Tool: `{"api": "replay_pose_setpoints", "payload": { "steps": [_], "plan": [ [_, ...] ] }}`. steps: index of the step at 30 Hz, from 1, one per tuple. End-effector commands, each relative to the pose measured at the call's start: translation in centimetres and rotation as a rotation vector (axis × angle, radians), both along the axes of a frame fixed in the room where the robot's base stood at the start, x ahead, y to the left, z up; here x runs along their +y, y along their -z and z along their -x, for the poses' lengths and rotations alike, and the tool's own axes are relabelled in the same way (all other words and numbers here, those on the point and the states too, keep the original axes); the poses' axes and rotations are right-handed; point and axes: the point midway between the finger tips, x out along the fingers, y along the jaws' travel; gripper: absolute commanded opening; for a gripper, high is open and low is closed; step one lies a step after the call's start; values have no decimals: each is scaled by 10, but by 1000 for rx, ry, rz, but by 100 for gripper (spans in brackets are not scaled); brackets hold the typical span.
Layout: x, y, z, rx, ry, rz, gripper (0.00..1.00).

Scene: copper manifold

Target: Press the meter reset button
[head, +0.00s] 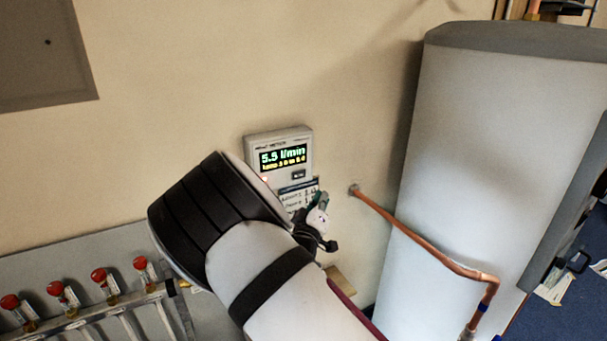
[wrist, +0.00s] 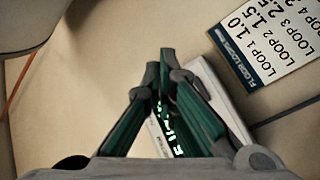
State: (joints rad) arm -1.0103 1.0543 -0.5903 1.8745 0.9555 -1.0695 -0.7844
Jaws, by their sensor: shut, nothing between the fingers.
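The meter (head: 277,140) is a pale box on the wall in the head view. Its lit screen reads about 5.5 l/min in green, with a yellow line below. A small dark patch that looks like the button (head: 298,174) is at its lower right, and a red light glows at its lower left. My gripper (head: 319,197) is shut and empty, just below and right of the meter. In the wrist view the fingers (wrist: 160,72) cover part of the meter (wrist: 215,90) and its screen; I cannot make out the button there. Contact cannot be told.
A floor loops sign (wrist: 265,45) is on the wall below the meter, partly behind my arm in the head view. A copper pipe (head: 425,243) and a large white tank (head: 480,140) stand to the right. A manifold with several red-capped valves (head: 104,279) is at lower left.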

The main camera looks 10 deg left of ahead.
Motion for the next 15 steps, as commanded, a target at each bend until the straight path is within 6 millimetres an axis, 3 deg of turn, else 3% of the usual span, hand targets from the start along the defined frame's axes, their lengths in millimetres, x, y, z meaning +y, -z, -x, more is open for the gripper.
{"api": "replay_pose_setpoints", "payload": {
  "steps": [10,15],
  "plan": [
    [1,1,-2,1,0,-1,0],
    [8,2,-14,1,-2,-3,0]
  ]
}}
